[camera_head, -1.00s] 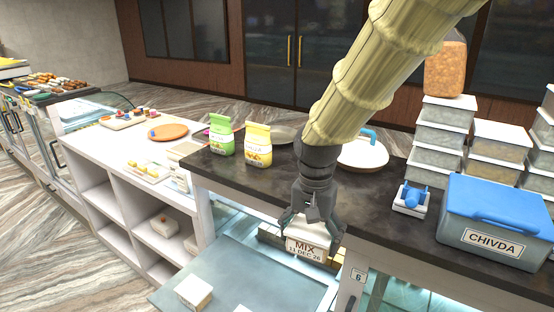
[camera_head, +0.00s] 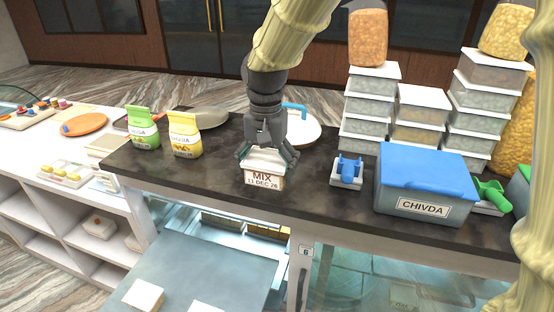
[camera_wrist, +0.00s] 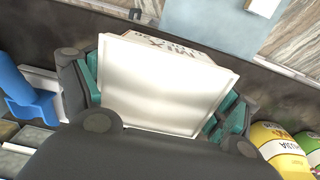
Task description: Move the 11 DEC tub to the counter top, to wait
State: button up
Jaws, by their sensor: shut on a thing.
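The 11 DEC tub (camera_head: 263,172) is a small white tub with a label reading MIX, 11 DEC 26. My gripper (camera_head: 267,158) is shut on it from above, a finger on each side. The tub is upright at the front part of the dark counter top (camera_head: 215,172); I cannot tell whether its base touches the surface. In the wrist view the tub's white lid (camera_wrist: 165,85) fills the middle, between the teal finger pads.
A yellow packet (camera_head: 185,136) and a green packet (camera_head: 143,128) stand to the left. A blue scoop (camera_head: 348,170) and blue CHIVDA box (camera_head: 425,180) stand to the right. A white round lid (camera_head: 304,130) lies behind. Below is an open drawer (camera_head: 205,265) with white tubs.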

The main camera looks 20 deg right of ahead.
aim_at(278, 155)
jog(key=w+d+p, duration=0.1)
jog(key=w+d, duration=0.1)
jog(key=w+d+p, duration=0.1)
jog(key=w, duration=0.1)
jog(key=shift+w+d+f, duration=0.15)
jog(key=shift+d, duration=0.25)
jog(key=shift+w+d+f+p, duration=0.15)
jog(key=shift+w+d+p, duration=0.15)
jog(key=shift+d, duration=0.05)
jog(key=shift+s+f+p, duration=0.15)
jog(key=shift+f+p, duration=0.25)
jog(key=shift+p, duration=0.15)
jog(key=shift+w+f+p, duration=0.2)
jog(key=shift+f+p, duration=0.45)
jog(key=shift+f, duration=0.55)
jog(key=shift+s+f, duration=0.1)
jog(key=shift+s, duration=0.05)
jog(key=shift+f, duration=0.15)
jog(key=o, duration=0.9)
